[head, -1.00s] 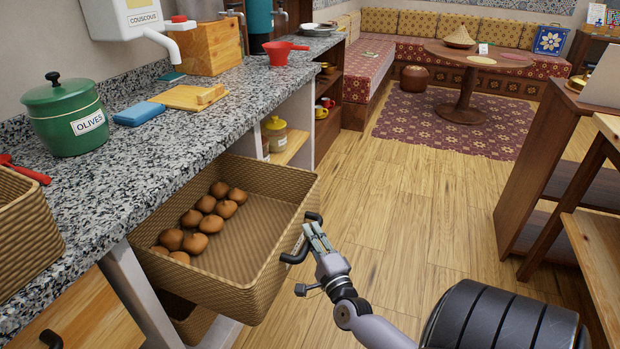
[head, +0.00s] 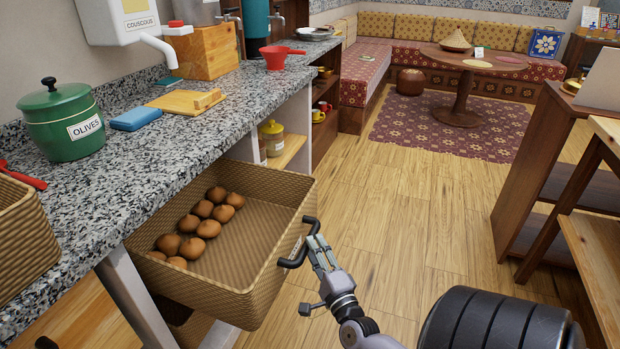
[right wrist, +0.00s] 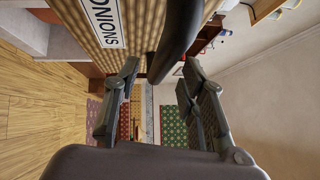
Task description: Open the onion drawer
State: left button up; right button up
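The onion drawer (head: 262,285) is a woven tan basket, pulled well out from under the granite counter. Several brown onions (head: 187,248) lie in its left part; the rest of its floor is bare. Its dark handle (head: 291,262) is on the front face. In the right wrist view the drawer front (right wrist: 138,22) carries a white ONIONS label (right wrist: 104,20), and the handle (right wrist: 177,38) crosses near the spread fingers. My right gripper (head: 317,240) is open just outside the front, with its tips close to the handle; I cannot tell whether they touch. My left gripper is out of view.
A green olives pot (head: 66,122), blue sponge (head: 136,118) and cutting board (head: 184,102) stand on the counter (head: 150,160). Another woven basket (head: 25,235) is at the far left. Wooden shelving (head: 545,170) stands right. The wood floor (head: 400,220) between is clear.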

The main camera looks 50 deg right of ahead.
jog(key=v, duration=0.8)
jog(key=shift+s, duration=0.15)
